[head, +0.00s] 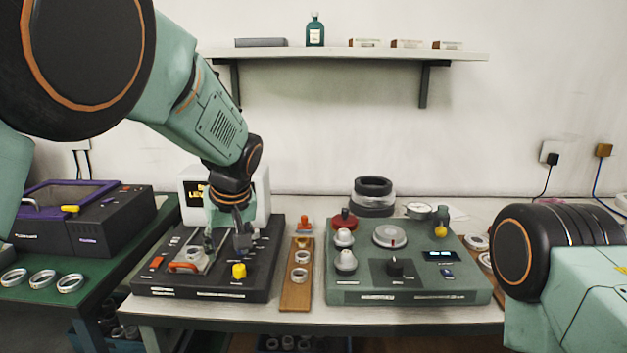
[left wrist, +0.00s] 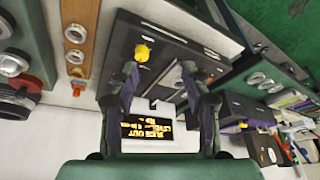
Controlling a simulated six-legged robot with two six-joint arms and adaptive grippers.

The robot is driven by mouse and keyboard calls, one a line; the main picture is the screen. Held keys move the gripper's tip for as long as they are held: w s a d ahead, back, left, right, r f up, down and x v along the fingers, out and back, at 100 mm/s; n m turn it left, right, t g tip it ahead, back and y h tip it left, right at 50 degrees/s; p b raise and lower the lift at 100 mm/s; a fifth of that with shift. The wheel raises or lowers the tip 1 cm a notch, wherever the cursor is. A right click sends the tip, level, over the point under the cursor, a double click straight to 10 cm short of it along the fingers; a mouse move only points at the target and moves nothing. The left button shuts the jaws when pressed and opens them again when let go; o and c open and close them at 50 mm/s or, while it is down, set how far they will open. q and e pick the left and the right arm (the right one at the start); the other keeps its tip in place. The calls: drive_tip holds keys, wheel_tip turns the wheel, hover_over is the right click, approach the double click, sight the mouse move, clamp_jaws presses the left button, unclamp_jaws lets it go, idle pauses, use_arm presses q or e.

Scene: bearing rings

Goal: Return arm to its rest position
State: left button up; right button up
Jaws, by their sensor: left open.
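My left arm comes in from the upper left. Its gripper (head: 227,243) is open and points down over the black machine (head: 262,262) with a yellow knob (head: 239,271). A pale fixture with an orange part (head: 188,262) lies beside the left finger; I cannot tell whether the finger touches it. In the left wrist view the two fingers of the gripper (left wrist: 160,78) stand apart with nothing seen held between them; the yellow knob (left wrist: 142,52) shows near one fingertip. My right arm shows only as a link at the right edge; its gripper is out of view.
A wooden strip (head: 297,299) with metal rings lies between the black machine and a green machine (head: 345,292). Several rings (head: 42,280) lie on the green table at left, before a dark purple-lidded box (head: 120,232). A sign (head: 190,186) stands behind my gripper. A shelf (head: 345,55) hangs above.

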use_arm(q)
drive_tip(key=s+a+f+m+t+h, duration=0.1)
drive_tip(key=s+f+m, duration=0.1)
drive_tip(key=s+f, duration=0.35)
drive_tip(key=s+a+f+m+h, duration=0.1)
drive_tip(key=s+f+m, duration=0.1)
drive_tip(key=f, duration=0.6)
drive_tip(key=s+a+f+m+t, duration=0.1)
drive_tip(key=s+f+m, duration=0.15)
drive_tip(key=f, duration=0.45)
drive_tip(key=s+a+f+g, duration=0.1)
drive_tip(key=s+f+g, duration=0.2)
drive_tip(key=s, duration=1.4)
drive_tip(key=s+a+f+n+g, duration=0.1)
drive_tip(key=s+a+f+g, duration=0.1)
drive_tip(key=s+f, duration=0.7)
drive_tip(key=s+g, duration=0.1)
drive_tip(key=s, duration=0.6)
drive_tip(key=shift+s+a, duration=0.2)
drive_tip(key=shift+s, duration=0.15)
drive_tip(key=shift+w+f+n, duration=0.1)
drive_tip(key=shift+n, duration=0.15)
